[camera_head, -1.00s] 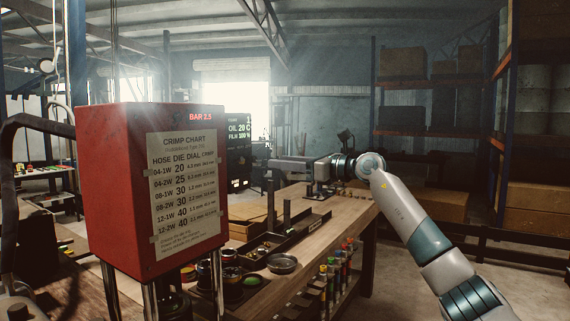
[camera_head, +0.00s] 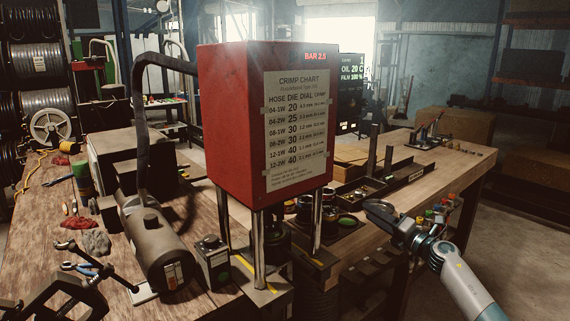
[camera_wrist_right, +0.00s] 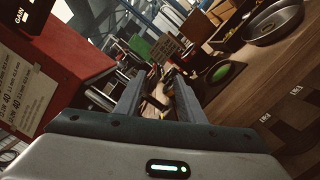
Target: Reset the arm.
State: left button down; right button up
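My right gripper (camera_head: 380,212) is at the right of the head view, low beside the front edge of the wooden bench, to the right of the red crimper. The white and teal arm comes in from the lower right. In the right wrist view its two fingers (camera_wrist_right: 159,88) stand apart with nothing held between them. The red crimper (camera_head: 232,125), with its crimp chart (camera_head: 297,130), stands on metal posts in the middle of the head view. It also shows at the left of the wrist view (camera_wrist_right: 62,55). My left gripper is not in view.
The wooden bench (camera_head: 440,165) runs back to the right, with a dark tray (camera_head: 400,178) on it. Small coloured-top bottles (camera_head: 440,212) are close behind the right gripper. A dark motor cylinder (camera_head: 155,240) lies left of the crimper. Floor at the right looks clear.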

jog(key=s+d+f+m+h+p, duration=0.15)
jog(key=s+f+m, duration=0.3)
jog(key=f, duration=0.85)
jog(key=s+d+f+m+h, duration=0.1)
jog(key=s+f+m+h, duration=0.35)
jog(key=f, duration=0.95)
jog(key=s+d+f+m+g+h+p, duration=0.15)
jog(key=s+f+m, duration=0.35)
jog(key=s+f, duration=0.55)
jog(key=s+a+f+m+g+h, duration=0.1)
jog(key=s+f+m+g, duration=0.25)
jog(key=s+f, duration=0.75)
jog(key=s+f+m+g+h+p, duration=0.1)
jog(key=s+f+m+g, duration=0.15)
jog(key=s+f, duration=0.8)
jog(key=s+f+m+g+h, duration=0.15)
jog(key=s+f+m, duration=0.25)
jog(key=s+f, duration=0.7)
jog(key=s+a+f+m+g, duration=0.1)
jog(key=s+a+m+g, duration=0.1)
jog(key=s, duration=1.4)
jog(key=s+a+f+m+g+p, duration=0.1)
jog(key=s+a+m+g, duration=0.1)
jog(key=s, duration=1.4)
jog(key=shift+s+a+f+g+y, duration=0.3)
jog(key=shift+g+y, duration=0.1)
jog(key=shift+g, duration=0.5)
